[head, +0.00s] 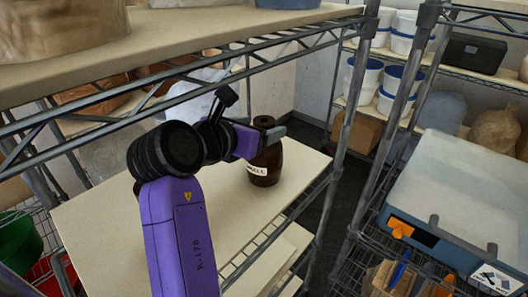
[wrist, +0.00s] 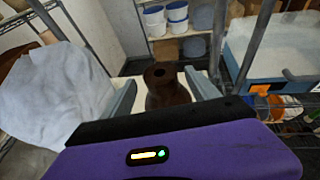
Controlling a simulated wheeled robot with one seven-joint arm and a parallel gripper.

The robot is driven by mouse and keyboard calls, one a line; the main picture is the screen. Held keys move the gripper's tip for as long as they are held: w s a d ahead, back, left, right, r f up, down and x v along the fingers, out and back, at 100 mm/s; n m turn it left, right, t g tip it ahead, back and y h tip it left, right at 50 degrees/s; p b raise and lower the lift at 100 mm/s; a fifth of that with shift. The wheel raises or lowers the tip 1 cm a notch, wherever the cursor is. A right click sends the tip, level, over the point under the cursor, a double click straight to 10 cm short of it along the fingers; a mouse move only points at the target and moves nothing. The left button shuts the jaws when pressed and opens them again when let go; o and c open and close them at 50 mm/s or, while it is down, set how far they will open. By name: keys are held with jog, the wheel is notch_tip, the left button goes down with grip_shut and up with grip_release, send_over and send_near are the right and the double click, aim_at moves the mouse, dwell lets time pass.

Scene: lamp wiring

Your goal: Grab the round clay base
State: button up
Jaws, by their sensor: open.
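The round clay base (head: 264,166) is a dark brown, jar-shaped piece with a white lettered label, standing upright on a pale shelf board. In the wrist view the base (wrist: 167,86) shows a round hole in its top and sits between my two grey fingers. My gripper (head: 272,134) is at the upper part of the base, and one finger overlaps it in the head view. In the wrist view my gripper (wrist: 162,92) is open, with a finger on each side of the base and gaps showing. The lower part of the base is hidden there by my gripper body.
The pale shelf board (head: 225,205) is mostly clear around the base. A wire shelf with another board (head: 180,35) hangs above my arm. A shelf post (head: 345,130) stands to the right. A white, cloth-like bundle (wrist: 52,95) lies left of my gripper.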

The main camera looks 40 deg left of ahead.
jog(key=p+x, duration=0.1)
jog(key=x, duration=0.4)
jog(key=shift+s+d+f, duration=0.1)
jog(key=shift+d+f, duration=0.05)
jog(key=shift+f, duration=0.05)
grip_shut()
jog(key=shift+r, duration=0.15)
